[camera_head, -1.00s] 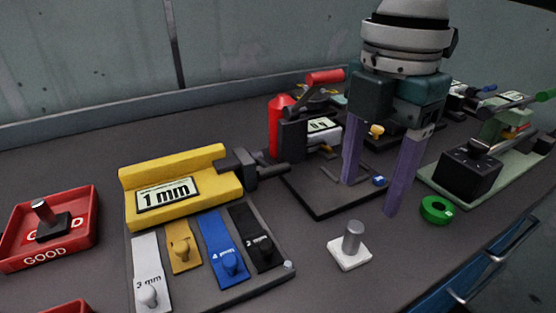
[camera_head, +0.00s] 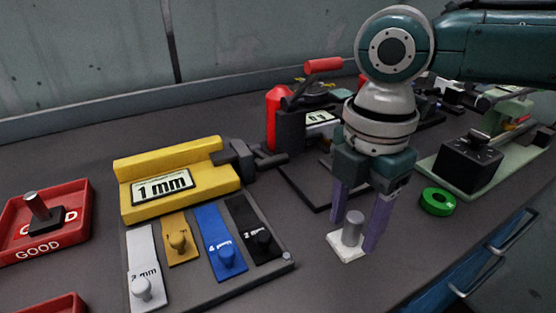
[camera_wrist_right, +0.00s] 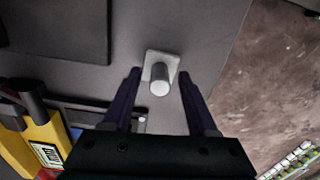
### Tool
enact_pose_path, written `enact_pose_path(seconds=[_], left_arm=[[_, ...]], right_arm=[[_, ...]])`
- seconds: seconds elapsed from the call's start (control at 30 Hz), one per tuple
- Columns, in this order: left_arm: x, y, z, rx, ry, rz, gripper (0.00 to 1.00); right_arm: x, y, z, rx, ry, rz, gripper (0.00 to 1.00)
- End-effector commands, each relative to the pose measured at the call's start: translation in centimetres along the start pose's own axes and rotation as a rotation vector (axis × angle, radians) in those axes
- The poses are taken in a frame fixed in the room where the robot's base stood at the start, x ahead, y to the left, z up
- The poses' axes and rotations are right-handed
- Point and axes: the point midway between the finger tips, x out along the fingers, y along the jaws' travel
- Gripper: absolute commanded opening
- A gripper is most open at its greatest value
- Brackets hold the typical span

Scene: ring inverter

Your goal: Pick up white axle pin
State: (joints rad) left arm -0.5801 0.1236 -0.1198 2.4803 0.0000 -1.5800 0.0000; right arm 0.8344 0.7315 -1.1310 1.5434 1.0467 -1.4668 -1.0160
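The white axle pin (camera_head: 351,231) stands upright on the bench, a grey cylinder on a white square base. It also shows in the right wrist view (camera_wrist_right: 159,78), between and just beyond the fingertips. My right gripper (camera_head: 356,234) is open, with its purple fingers to either side of the pin. In the right wrist view the fingers (camera_wrist_right: 159,80) are spread with a gap on each side of the pin. My left gripper is not in view.
A yellow 1 mm gauge (camera_head: 165,185) with several coloured tabs stands to the left. A red GOOD tray (camera_head: 75,225) holds a dark-based pin (camera_head: 43,215). A green ring (camera_head: 437,201) lies right of the pin. A black-and-green device (camera_head: 468,165) stands behind it.

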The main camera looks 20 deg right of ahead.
Motion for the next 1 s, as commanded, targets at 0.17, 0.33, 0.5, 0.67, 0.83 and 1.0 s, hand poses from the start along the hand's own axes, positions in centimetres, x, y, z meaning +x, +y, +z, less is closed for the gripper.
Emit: enact_pose_path(seconds=[0.17, 0.33, 0.5, 0.67, 0.83, 1.0], left_arm=[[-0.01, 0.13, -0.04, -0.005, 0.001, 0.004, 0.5], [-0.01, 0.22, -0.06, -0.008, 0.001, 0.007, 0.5], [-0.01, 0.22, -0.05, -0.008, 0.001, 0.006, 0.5], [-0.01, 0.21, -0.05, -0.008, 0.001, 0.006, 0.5], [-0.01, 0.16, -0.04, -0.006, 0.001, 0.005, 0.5], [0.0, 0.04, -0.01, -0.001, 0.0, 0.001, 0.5]], right_arm=[[-0.03, 0.01, 0.0, 0.0, 0.0, 0.0, 0.38], [-0.04, 0.0, 0.0, 0.0, 0.0, 0.0, 0.18], [-0.04, 0.0, 0.01, 0.0, 0.0, 0.0, 0.0], [-0.05, 0.0, 0.01, 0.0, 0.0, 0.0, 0.0], [-0.05, 0.0, 0.01, 0.001, 0.0, 0.0, 0.0], [-0.05, 0.0, 0.0, 0.0, 0.0, 0.0, 0.0]])
